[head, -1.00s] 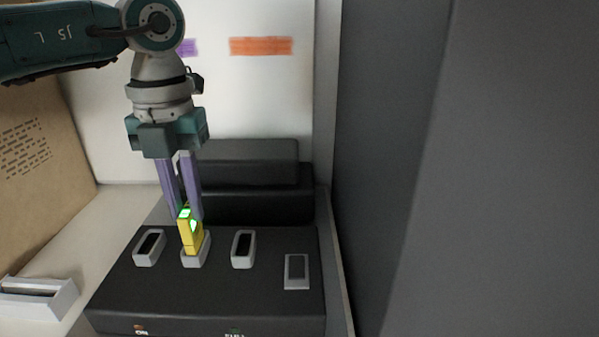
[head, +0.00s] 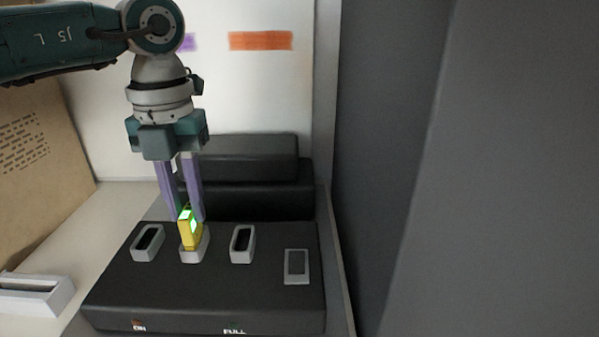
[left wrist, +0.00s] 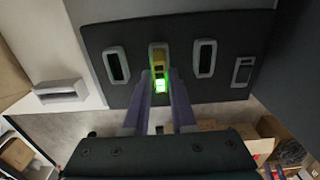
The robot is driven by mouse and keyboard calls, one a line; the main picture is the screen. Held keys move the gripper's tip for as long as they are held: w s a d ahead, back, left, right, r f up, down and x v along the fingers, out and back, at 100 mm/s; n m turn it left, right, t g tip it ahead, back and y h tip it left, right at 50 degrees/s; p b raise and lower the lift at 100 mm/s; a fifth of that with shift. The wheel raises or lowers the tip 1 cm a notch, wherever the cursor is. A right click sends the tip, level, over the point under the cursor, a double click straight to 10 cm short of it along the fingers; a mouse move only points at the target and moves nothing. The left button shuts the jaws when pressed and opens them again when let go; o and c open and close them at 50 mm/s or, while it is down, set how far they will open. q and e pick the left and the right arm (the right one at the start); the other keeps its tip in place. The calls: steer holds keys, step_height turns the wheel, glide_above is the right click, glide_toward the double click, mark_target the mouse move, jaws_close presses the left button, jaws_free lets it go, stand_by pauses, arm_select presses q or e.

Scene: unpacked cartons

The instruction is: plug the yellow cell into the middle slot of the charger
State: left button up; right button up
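The yellow cell (head: 190,238), with a bright green lit face, stands upright with its lower end in the middle of the charger's three raised slots (head: 194,255). The black charger (head: 170,290) lies below it. My left gripper (head: 187,216) is above the charger, its two purple fingers on either side of the cell's upper part, and looks shut on it. The left wrist view shows the cell (left wrist: 160,62) between the fingertips (left wrist: 160,78), in line with the middle slot. How deep the cell sits is hidden by the slot's collar.
Empty slots stand left (head: 148,243) and right (head: 242,244) of the cell, with a flat grey rectangular part (head: 297,266) farther right. A grey holder (head: 40,295) lies at left, near a cardboard carton (head: 35,165). Black blocks (head: 250,190) stand behind the charger; a dark wall (head: 450,170) fills the right.

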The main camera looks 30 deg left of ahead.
mark_target(187, 211)
arm_select(q)
steer(key=o, duration=0.4)
step_height(187, 211, up, 10)
stand_by(0.5)
